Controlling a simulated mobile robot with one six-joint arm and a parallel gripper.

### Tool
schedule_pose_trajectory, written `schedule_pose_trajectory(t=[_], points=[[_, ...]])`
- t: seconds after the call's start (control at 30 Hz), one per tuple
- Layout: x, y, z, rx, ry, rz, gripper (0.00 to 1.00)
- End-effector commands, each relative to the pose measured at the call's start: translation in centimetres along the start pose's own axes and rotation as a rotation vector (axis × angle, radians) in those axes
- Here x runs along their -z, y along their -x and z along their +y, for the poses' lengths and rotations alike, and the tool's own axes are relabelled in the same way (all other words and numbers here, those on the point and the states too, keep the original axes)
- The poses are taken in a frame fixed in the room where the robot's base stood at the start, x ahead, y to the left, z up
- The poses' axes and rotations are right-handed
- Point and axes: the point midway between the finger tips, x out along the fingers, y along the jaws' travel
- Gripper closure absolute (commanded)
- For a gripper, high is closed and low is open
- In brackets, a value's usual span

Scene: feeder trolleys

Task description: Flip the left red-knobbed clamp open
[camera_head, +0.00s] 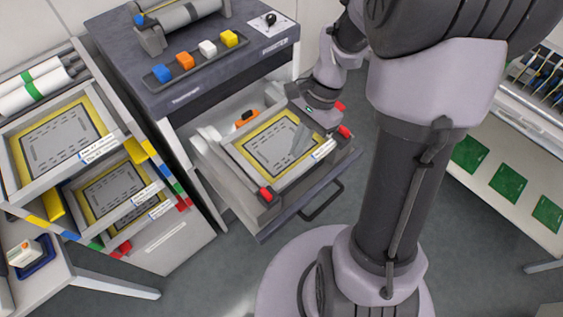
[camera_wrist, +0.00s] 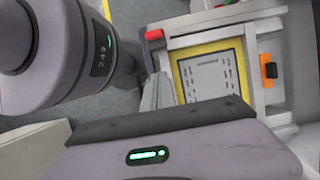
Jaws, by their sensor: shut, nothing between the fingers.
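A left red-knobbed clamp (camera_head: 266,193) sits at the near left corner of the yellow-bordered stencil frame (camera_head: 238,147) in the pulled-out drawer. A right red-knobbed clamp (camera_head: 344,131) is at the near right corner; a red knob also shows in the wrist view (camera_wrist: 154,35). My gripper (camera_head: 298,150) is shut and empty over the frame, up and right of the left clamp and apart from it. In the wrist view its grey fingers (camera_wrist: 156,92) show beside the frame's yellow edge. I cannot tell the clamp's lever position.
Another red part (camera_head: 340,106) lies behind the right clamp. An orange part (camera_head: 246,117) is at the frame's back edge. The drawer's dark handle (camera_head: 322,202) sticks out in front. A shelf rack (camera_head: 62,140) stands left; a bench with green boards (camera_head: 510,182) stands right.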

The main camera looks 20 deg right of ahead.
Motion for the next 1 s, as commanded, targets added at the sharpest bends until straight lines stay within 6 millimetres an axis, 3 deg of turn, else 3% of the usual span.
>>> schedule_pose_trajectory(t=[0.43,0.7,1.0], points=[[0.1,-10.0,0.1,-0.003,0.002,-0.001,1.00],[-3.4,-10.6,0.1,-0.001,0.003,0.001,1.00],[-3.7,-10.6,0.1,-0.001,0.001,0.001,1.00]])
